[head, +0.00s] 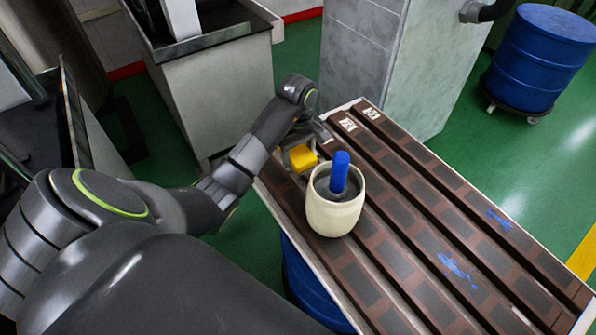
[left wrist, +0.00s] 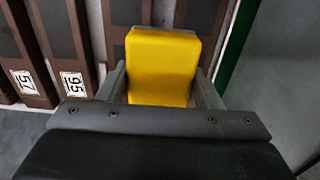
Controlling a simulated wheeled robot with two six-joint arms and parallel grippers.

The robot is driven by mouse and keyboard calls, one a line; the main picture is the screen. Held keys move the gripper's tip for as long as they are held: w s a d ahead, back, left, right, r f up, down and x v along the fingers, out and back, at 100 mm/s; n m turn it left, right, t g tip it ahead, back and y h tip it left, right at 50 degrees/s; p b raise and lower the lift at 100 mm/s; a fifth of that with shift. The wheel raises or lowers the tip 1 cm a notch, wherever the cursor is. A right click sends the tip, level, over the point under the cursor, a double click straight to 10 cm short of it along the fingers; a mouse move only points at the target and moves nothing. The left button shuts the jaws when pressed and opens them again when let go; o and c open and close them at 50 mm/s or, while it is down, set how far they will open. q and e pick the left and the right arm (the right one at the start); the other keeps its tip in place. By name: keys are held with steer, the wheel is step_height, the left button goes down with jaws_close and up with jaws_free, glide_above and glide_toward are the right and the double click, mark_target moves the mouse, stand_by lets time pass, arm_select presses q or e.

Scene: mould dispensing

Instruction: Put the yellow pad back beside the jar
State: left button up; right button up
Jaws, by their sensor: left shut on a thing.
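The yellow pad (head: 302,157) is a small block at the far left end of the table, just behind the jar. My left gripper (head: 291,147) is shut on it, and in the left wrist view the pad (left wrist: 162,65) sits between the two fingers of the gripper (left wrist: 163,88). The cream jar (head: 336,212) stands upright on the brown slats, in front and to the right of the pad, with dark contents and a blue cylinder (head: 340,172) sticking up from it. I cannot tell whether the pad touches the table. My right gripper is not in view.
The table (head: 411,210) has long brown slats with dark squares, numbered labels and blue smears; its right part is clear. A grey pillar (head: 388,65) stands close behind it. A blue drum (head: 540,57) on a wheeled base is at the far right.

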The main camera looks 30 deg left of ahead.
arm_select(q)
step_height(320, 180, down, 5)
steer(key=shift+f+p, duration=0.1)
steer(key=shift+p, duration=0.4)
steer(key=shift+f, duration=0.15)
steer(key=shift+f, duration=0.1)
steer(key=shift+f+b, duration=0.25)
steer(key=shift+b, duration=0.15)
steer(key=o, duration=0.9)
steer(key=shift+o, duration=0.2)
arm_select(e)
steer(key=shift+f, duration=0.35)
